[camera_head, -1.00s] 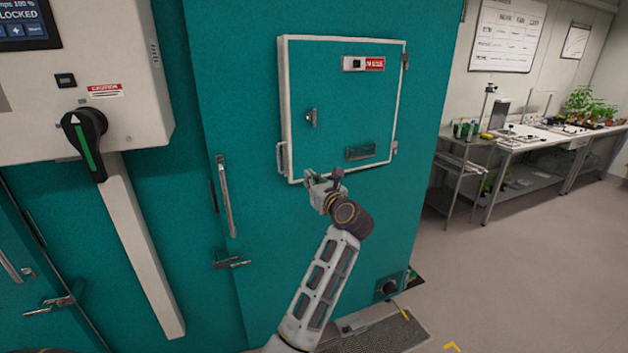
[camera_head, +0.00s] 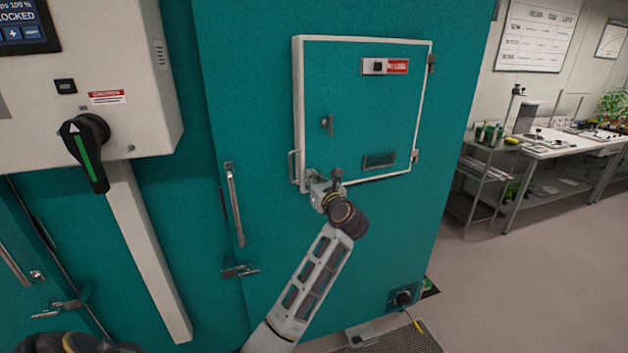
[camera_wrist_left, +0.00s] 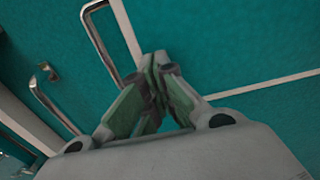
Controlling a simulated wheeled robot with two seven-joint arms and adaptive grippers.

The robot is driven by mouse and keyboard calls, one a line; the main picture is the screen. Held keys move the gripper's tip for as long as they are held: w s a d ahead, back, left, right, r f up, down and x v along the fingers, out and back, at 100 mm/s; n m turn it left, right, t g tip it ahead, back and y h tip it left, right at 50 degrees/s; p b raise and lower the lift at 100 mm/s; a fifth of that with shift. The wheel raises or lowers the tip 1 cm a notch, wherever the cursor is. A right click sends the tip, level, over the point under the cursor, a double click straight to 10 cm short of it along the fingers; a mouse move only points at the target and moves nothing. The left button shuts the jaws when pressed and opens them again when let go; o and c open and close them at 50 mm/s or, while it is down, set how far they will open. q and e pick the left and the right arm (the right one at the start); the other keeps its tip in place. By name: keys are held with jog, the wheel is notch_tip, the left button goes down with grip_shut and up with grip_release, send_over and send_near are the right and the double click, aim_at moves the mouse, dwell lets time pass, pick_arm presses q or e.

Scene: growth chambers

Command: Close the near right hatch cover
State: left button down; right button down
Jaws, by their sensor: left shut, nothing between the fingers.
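The hatch cover (camera_head: 350,100) is a teal panel with a white rim on the teal chamber front. It has hinges on its right, a small latch (camera_head: 327,124) and a metal handle (camera_head: 293,166) at its lower left edge. It looks shut or almost shut; I cannot tell whether it sits flush. My left gripper (camera_head: 325,184) is shut and empty at the cover's lower left corner, right of the handle. In the left wrist view its fingers (camera_wrist_left: 158,92) meet beside the white rim; contact is unclear. My right gripper is not in view.
A control box with a black rotary switch (camera_head: 86,150) juts out at the left. A long door handle (camera_head: 234,204) stands left of my arm. A metal cart (camera_head: 480,185) and a lab bench (camera_head: 575,152) are at the right, with open floor before them.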

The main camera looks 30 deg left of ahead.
aim_at(307, 192)
pick_arm(q)
jog(key=shift+b+x, duration=0.35)
jog(key=shift+x, duration=1.6)
jog(key=shift+s+r, duration=0.15)
jog(key=shift+r, duration=0.15)
jog(key=shift+a+r, duration=0.1)
